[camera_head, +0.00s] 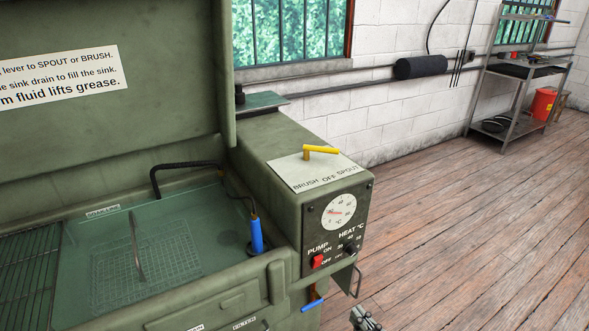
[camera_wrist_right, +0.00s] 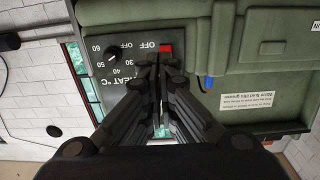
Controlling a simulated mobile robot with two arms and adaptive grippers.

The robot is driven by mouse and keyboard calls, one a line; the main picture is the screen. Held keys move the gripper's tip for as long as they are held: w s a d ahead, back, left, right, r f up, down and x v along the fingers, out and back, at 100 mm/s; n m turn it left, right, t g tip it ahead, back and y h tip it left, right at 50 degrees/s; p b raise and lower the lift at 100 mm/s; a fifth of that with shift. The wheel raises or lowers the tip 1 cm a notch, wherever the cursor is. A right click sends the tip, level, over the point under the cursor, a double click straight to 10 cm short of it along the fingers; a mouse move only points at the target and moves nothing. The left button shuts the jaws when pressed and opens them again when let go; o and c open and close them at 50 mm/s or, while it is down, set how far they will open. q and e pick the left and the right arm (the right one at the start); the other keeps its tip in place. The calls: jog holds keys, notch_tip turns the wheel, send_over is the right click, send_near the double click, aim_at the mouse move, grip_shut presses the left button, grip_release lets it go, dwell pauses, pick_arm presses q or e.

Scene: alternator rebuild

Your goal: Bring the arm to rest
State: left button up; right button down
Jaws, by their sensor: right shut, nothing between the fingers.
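My right gripper (camera_head: 365,318) shows at the bottom edge of the head view, in front of and below the control box of the green parts washer (camera_head: 265,145). Only its end is in the picture. In the right wrist view, its dark fingers (camera_wrist_right: 157,68) are together with nothing between them. They point toward the panel near the red pump switch (camera_wrist_right: 166,48) and the heat knob (camera_wrist_right: 112,60); I cannot tell the exact gap. The red pump switch (camera_head: 317,261) also shows in the head view. My left gripper is not in view.
A yellow lever (camera_head: 320,150) stands on top of the box. A blue-handled brush (camera_head: 256,236) is at the sink's right side, with a black hose (camera_head: 185,165) behind. A blue-tipped handle (camera_head: 312,305) juts below the panel. The wooden floor (camera_head: 450,220) to the right is clear.

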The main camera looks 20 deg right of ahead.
jog(key=s+a+f+g+h+p, duration=0.1)
jog(key=s+f+g, duration=0.2)
jog(key=f, duration=0.7)
jog(key=s+a+f+g, duration=0.1)
jog(key=s+f+g, duration=0.25)
jog(key=f, duration=0.65)
jog(key=s+a+f+g+h+p, duration=0.1)
jog(key=s+f+g, duration=0.25)
jog(key=f, duration=0.65)
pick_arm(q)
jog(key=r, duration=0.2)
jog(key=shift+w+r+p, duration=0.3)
pick_arm(e)
jog(key=s+a+f+g, duration=0.3)
jog(key=s+f, duration=0.3)
jog(key=s, duration=0.4)
jog(key=s+a+f+n+g, duration=0.1)
jog(key=s+a+f+g, duration=0.2)
jog(key=s+f, duration=0.4)
jog(key=s+g, duration=0.1)
jog(key=s, duration=0.2)
jog(key=shift+s+f, duration=0.25)
jog(key=shift+s, duration=0.1)
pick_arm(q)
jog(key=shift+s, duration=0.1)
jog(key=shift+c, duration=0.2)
